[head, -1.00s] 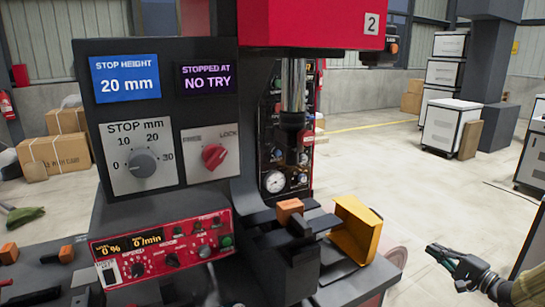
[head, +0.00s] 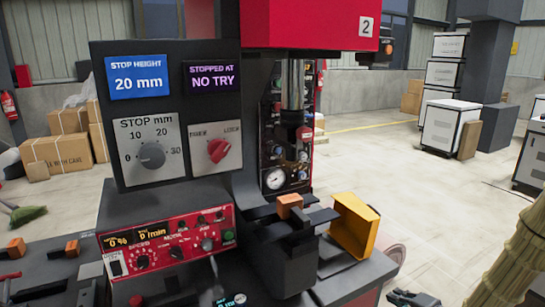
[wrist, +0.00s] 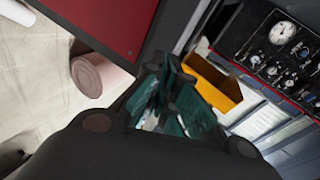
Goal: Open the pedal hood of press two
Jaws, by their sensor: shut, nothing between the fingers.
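Press two, with a red head (head: 305,22) marked 2, stands in the middle of the head view. I cannot make out its pedal hood in either view; the floor at the press's foot is below the head view. My gripper (head: 412,298) shows only in part at the bottom edge, right of the press and apart from it. In the wrist view the dark green fingers of my gripper (wrist: 180,98) are shut and empty. A red panel (wrist: 108,25) is close beyond them at upper left.
A yellow tray (head: 352,228) juts from the press's right side and also shows in the wrist view (wrist: 212,84). An orange block (head: 289,205) sits on the press beside it.

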